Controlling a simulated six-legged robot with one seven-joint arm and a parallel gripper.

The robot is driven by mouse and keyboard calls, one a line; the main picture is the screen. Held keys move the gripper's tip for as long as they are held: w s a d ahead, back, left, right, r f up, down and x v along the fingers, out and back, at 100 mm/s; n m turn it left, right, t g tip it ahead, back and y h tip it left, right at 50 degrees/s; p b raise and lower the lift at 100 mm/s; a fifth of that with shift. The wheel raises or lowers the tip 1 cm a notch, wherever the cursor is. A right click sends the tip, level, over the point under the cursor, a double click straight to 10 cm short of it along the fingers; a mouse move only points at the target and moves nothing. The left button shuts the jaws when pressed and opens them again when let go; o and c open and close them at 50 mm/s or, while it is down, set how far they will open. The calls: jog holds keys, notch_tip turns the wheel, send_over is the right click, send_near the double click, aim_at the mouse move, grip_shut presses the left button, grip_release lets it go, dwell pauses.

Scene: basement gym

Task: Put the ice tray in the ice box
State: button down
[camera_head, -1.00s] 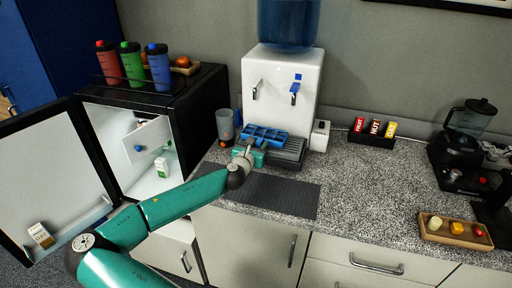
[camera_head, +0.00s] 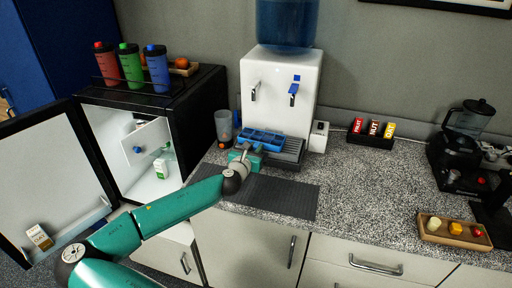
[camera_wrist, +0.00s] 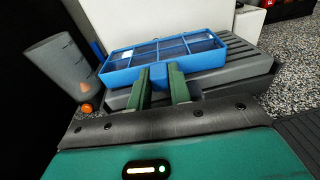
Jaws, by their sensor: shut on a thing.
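The blue ice tray (camera_wrist: 200,62) with its several compartments shows large in the wrist view, and in the head view (camera_head: 265,136) it is by the front of the water dispenser. My gripper (camera_wrist: 160,82) is shut on a tab at the tray's near edge. It also shows in the head view (camera_head: 246,150). The tray is over the grey drip tray (camera_wrist: 232,82); I cannot tell whether they touch. The ice box appears to be the small white compartment (camera_head: 146,139) with a blue knob inside the open black fridge (camera_head: 180,105), left of the counter.
The fridge door (camera_head: 50,175) stands open to the left. A grey cup (camera_head: 223,126) stands on the counter left of the tray, with an orange item beside it. Bottles (camera_head: 131,66) stand on the fridge. A dark mat (camera_head: 275,196) lies on the counter, otherwise clear in front.

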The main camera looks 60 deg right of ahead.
jog(key=shift+s+a+r, duration=0.2)
jog(key=shift+s+a, duration=0.05)
jog(key=shift+a, duration=1.4)
jog(key=shift+s+a+r, duration=0.15)
jog(key=shift+s+a, duration=0.15)
jog(key=shift+a, duration=1.3)
jog(key=shift+s+a+r, duration=0.2)
jog(key=shift+s+a, duration=0.05)
jog(key=shift+a, duration=1.4)
jog(key=shift+a, duration=0.1)
